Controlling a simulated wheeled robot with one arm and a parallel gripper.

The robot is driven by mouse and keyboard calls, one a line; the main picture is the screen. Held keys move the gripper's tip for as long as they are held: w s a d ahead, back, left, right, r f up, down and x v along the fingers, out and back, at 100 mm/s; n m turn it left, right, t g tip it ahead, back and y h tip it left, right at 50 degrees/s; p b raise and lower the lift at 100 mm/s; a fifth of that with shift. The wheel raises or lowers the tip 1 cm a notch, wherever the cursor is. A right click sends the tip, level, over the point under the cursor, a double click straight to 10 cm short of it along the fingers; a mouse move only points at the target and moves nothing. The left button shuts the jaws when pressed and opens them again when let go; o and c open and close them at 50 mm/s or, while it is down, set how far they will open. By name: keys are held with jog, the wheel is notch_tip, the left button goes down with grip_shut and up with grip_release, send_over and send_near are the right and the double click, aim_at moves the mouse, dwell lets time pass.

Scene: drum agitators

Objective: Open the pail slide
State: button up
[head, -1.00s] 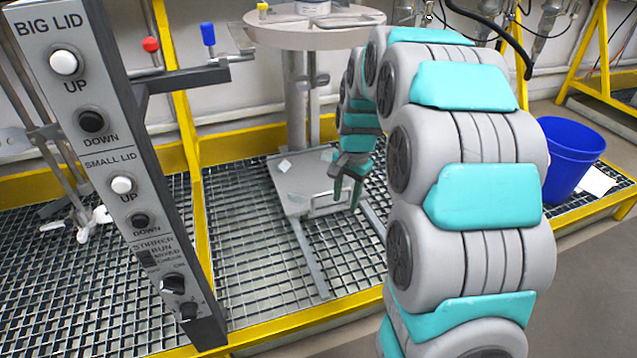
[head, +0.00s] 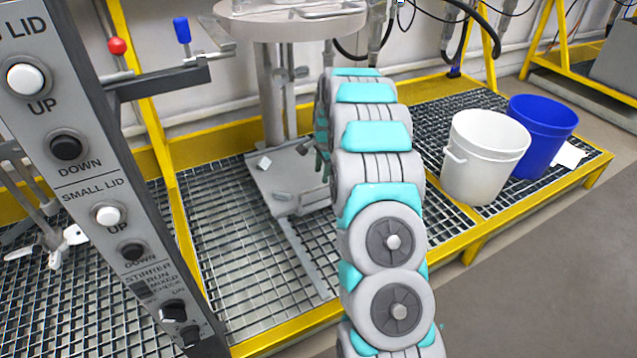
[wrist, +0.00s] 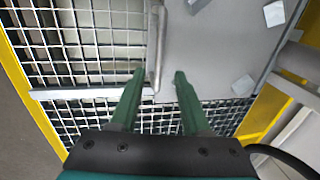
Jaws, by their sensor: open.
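The pail slide is a flat grey metal plate (head: 270,190) low on the grating, beneath the round platform. In the wrist view the plate (wrist: 215,60) fills the upper middle, with its bar handle (wrist: 155,45) along its left edge. My gripper (wrist: 159,74) is open, with its two green fingers pointing at the handle. The near end of the handle shows between the fingers; I cannot tell whether they are level with it. Nothing is held. In the head view my gripper (head: 323,160) is mostly hidden behind my arm.
A white pail (head: 485,160) and a blue pail (head: 545,135) stand on the grating at right. The button panel (head: 95,170) rises at left. The round platform (head: 290,25) on its column overhangs the plate. Small light pieces (wrist: 243,85) are on the plate.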

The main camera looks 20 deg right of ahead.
aim_at(320, 187)
jog(key=f, duration=0.3)
jog(key=w+f, duration=0.1)
jog(key=f, duration=0.2)
jog(key=shift+w, duration=0.1)
grip_shut()
dwell(1.2)
